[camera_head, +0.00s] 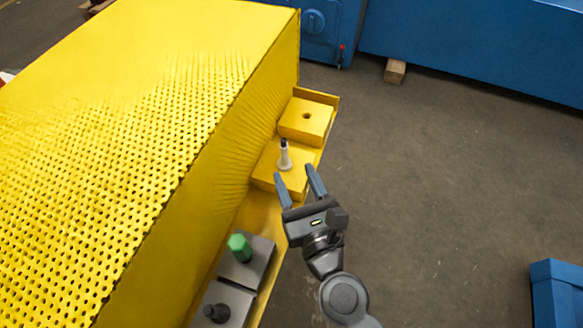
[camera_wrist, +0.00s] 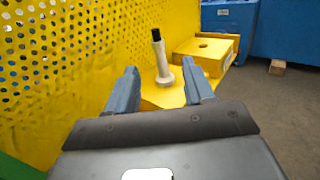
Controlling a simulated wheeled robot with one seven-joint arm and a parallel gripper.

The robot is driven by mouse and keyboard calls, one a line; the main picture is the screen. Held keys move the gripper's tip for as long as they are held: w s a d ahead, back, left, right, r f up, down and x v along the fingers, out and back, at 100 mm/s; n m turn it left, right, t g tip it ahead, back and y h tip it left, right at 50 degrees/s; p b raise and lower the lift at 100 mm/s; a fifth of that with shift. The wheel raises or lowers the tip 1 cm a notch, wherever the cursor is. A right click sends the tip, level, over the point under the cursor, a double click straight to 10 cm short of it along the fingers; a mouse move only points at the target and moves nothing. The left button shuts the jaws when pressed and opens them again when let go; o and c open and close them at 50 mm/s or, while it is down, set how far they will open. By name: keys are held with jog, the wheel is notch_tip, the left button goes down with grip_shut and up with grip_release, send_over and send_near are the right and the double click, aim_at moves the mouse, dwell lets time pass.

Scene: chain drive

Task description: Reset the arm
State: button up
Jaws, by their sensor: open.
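My gripper (camera_head: 296,184) is open and empty, with its two blue-grey fingers apart. In the wrist view my gripper (camera_wrist: 160,92) points toward a white peg (camera_wrist: 162,62) with a black tip. The peg stands upright on a yellow block and appears between the fingers but farther off. In the head view the white peg (camera_head: 284,156) is just beyond the fingertips; I cannot tell the exact gap.
A yellow block with a hole (camera_head: 307,117) is behind the peg. A green peg (camera_head: 239,246) and a dark peg (camera_head: 217,312) stand on grey blocks nearer me. A large perforated yellow housing (camera_head: 110,130) fills the left. Open floor (camera_head: 450,170) lies right.

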jog(key=shift+s, duration=0.1)
dwell(0.5)
jog(key=s+d+r+n+h, duration=0.2)
jog(key=s+d+n+h, duration=0.2)
jog(key=s+d+n, duration=1.15)
jog(key=s+d+r+n+g+h, duration=0.1)
jog(key=s+d+r+n, duration=0.1)
jog(key=s+r+n, duration=0.2)
jog(key=s+d+r+n+g+p, duration=0.1)
jog(key=s+d+r+n, duration=0.2)
jog(key=s+n, duration=0.7)
jog(key=shift+s+r+n+h, duration=0.35)
jog(key=shift+r+n, duration=0.35)
jog(key=shift+n, duration=0.65)
jog(key=shift+w, duration=0.1)
